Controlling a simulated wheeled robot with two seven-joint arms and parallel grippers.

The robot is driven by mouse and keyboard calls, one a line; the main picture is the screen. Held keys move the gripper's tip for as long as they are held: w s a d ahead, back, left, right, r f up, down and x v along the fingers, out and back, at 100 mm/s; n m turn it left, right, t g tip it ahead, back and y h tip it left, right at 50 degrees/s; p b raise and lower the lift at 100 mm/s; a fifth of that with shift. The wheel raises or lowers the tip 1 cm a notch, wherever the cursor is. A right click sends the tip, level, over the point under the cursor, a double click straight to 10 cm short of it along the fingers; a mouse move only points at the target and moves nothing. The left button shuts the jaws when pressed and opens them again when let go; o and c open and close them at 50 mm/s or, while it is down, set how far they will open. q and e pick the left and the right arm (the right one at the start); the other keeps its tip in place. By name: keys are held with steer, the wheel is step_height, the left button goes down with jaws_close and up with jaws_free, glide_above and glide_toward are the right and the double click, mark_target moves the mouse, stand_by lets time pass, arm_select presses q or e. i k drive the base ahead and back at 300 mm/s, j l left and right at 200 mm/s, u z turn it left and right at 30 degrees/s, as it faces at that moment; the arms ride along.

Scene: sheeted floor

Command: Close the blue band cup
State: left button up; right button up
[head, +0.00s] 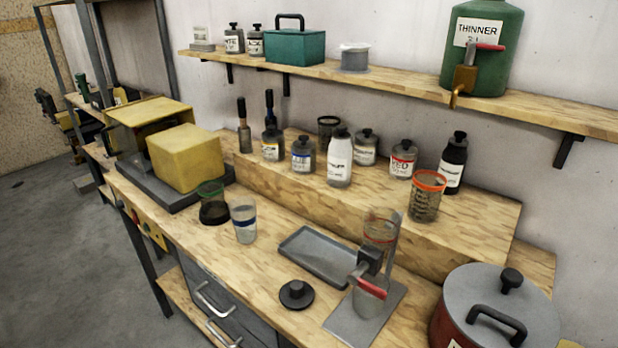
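The blue band cup (244,224) is a clear cup with a blue band around it. It stands upright on the wooden workbench, left of the grey tray, and no lid shows on its top. A round black lid with a knob (296,295) lies on the bench near the front edge, apart from the cup and to its lower right. Neither of my grippers is in view.
A green-rimmed cup (212,207) stands close left of the blue band cup. A grey tray (312,262), a stand with a red handle (372,287) and a red pot (454,325) are to the right.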

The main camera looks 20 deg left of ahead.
mark_target(245, 221)
steer(key=u, duration=1.2)
